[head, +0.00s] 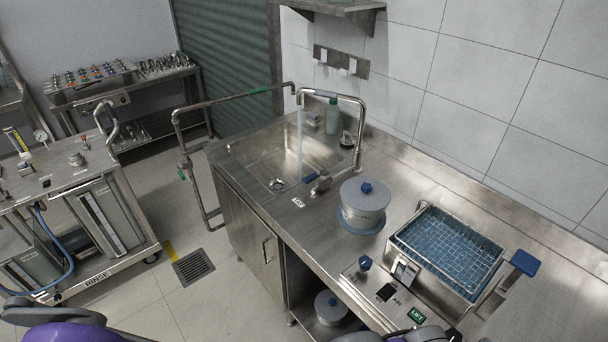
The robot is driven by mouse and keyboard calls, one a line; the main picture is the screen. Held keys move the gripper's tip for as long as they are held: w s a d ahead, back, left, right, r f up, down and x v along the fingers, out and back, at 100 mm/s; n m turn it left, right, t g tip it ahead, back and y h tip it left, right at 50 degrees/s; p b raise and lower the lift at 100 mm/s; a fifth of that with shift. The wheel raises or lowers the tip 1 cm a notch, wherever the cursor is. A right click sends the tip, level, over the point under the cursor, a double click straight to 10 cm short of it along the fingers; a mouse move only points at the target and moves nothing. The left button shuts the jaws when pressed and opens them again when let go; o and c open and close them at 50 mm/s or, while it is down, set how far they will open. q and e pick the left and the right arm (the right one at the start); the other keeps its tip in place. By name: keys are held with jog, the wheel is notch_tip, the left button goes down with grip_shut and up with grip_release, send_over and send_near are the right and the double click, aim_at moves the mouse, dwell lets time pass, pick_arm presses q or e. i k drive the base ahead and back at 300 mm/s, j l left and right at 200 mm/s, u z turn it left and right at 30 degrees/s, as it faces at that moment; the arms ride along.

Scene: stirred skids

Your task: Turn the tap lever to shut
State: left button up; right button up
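The tap is a steel gooseneck (358,130) standing at the right side of the sink (255,150) on the steel counter. A pale stream of water (299,140) runs straight down from its spout into the basin. The tap's valve body (322,183) sits low on the counter by the basin's near right edge. A small blue lever (310,178) shows beside the valve body. A small white label lies in front of it (298,203). Only purple and grey parts of my arms show at the bottom edge. Neither gripper's fingers are in view.
A lidded steel pot (363,207) stands on the counter right of the tap. A blue-lined wire basket (450,246) sits in a bath further right, with a control panel in front. A green bottle (332,116) stands behind the sink. A rinse cart (85,205) stands left, across open floor.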

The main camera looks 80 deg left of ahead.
aim_at(324, 174)
jog(key=u, duration=2.65)
jog(key=i+j+u, duration=0.6)
jog(key=i, duration=0.25)
